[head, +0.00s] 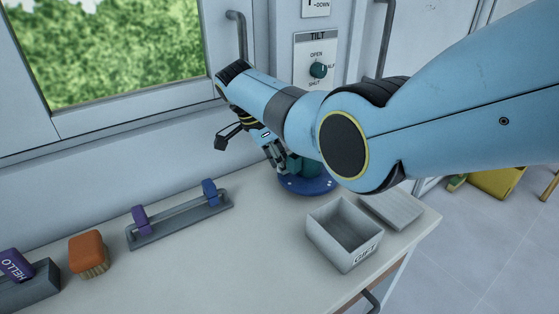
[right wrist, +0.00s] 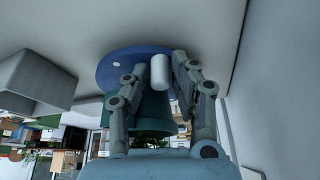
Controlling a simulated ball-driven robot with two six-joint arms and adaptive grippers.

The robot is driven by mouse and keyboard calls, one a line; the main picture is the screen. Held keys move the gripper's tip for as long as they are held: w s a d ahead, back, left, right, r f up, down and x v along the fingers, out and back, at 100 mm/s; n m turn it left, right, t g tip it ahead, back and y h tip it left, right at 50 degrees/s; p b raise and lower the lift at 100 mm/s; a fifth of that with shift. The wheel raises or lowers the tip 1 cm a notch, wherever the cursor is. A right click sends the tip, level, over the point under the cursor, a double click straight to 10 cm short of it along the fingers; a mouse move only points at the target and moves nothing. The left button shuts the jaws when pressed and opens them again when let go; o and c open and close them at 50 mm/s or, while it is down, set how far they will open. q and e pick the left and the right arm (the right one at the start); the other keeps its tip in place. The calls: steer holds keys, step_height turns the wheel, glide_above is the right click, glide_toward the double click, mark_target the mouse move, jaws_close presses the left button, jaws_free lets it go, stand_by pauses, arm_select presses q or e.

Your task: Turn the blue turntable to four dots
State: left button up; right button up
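The blue turntable (head: 307,185) is a round disc with pale dots on its rim, on the countertop near the wall. A teal pot-like thing (head: 304,166) stands on it, mostly hidden by my right arm. In the right wrist view the turntable (right wrist: 118,68) carries a white upright peg (right wrist: 160,72). The fingertips of my right gripper (right wrist: 161,68) lie on either side of this peg, close to it. I cannot tell whether they press on it. The gripper also shows in the head view (head: 277,160) at the turntable's left edge. My left gripper is not in view.
A grey box marked GIFT (head: 343,235) and its flat lid (head: 391,208) lie right of the turntable. A grey rail with purple and blue sliders (head: 180,222), an orange brush (head: 88,254) and a purple HELLO block (head: 14,264) stand left. A TILT dial (head: 318,70) is on the wall.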

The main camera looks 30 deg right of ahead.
steer(key=s+v, duration=0.1)
steer(key=v, duration=1.1)
steer(key=shift+w, duration=0.45)
